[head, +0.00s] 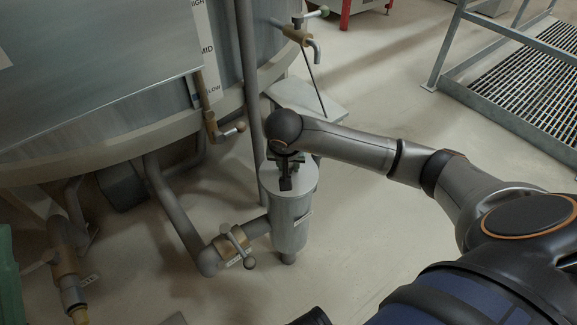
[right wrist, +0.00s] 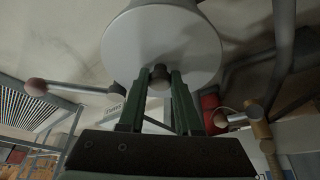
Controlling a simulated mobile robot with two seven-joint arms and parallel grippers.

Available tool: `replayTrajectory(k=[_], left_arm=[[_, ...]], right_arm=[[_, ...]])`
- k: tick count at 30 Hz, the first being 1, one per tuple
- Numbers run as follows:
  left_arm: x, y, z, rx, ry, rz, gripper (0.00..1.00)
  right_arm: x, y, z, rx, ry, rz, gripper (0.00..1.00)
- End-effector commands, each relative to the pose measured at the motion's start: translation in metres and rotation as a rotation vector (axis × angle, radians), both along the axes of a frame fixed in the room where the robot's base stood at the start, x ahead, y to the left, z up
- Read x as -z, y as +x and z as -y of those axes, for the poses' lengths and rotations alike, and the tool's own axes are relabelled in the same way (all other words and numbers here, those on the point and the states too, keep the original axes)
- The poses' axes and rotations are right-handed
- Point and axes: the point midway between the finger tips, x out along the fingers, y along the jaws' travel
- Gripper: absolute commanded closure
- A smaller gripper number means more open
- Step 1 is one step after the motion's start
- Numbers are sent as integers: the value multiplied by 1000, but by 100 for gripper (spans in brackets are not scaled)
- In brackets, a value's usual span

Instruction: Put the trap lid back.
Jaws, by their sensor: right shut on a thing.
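The trap (head: 288,225) is an upright grey metal cylinder near the middle of the head view. The round pale lid (head: 305,178) is at its top; whether it is fully seated I cannot tell. My right gripper (head: 286,178) is directly above the lid, pointing down. In the right wrist view, its two green fingers (right wrist: 158,80) are shut on the dark knob (right wrist: 160,72) in the middle of the lid (right wrist: 165,35). The trap's rim is hidden under the lid. My left gripper is not in view.
The large tank (head: 110,100) stands close on the left. A valve with a lever (head: 235,247) is on the pipe left of the trap. A vertical pipe (head: 248,80) rises just behind it. A grated platform (head: 530,75) is at the upper right. The floor in front is clear.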

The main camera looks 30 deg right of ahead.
Motion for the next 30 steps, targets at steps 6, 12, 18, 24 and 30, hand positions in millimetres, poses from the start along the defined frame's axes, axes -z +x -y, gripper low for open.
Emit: replayTrajectory(k=[6, 12, 18, 24, 30], left_arm=[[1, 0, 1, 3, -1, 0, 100], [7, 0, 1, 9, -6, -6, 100], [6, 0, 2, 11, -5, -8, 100], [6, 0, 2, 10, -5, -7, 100], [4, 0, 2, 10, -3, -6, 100]], right_arm=[[1, 0, 0, 0, 0, 1, 100], [7, 0, 0, -1, 0, 1, 100], [7, 0, 0, 0, 1, 1, 48], [7, 0, 0, 0, 1, 1, 37], [4, 0, 0, 0, 1, 1, 37]])
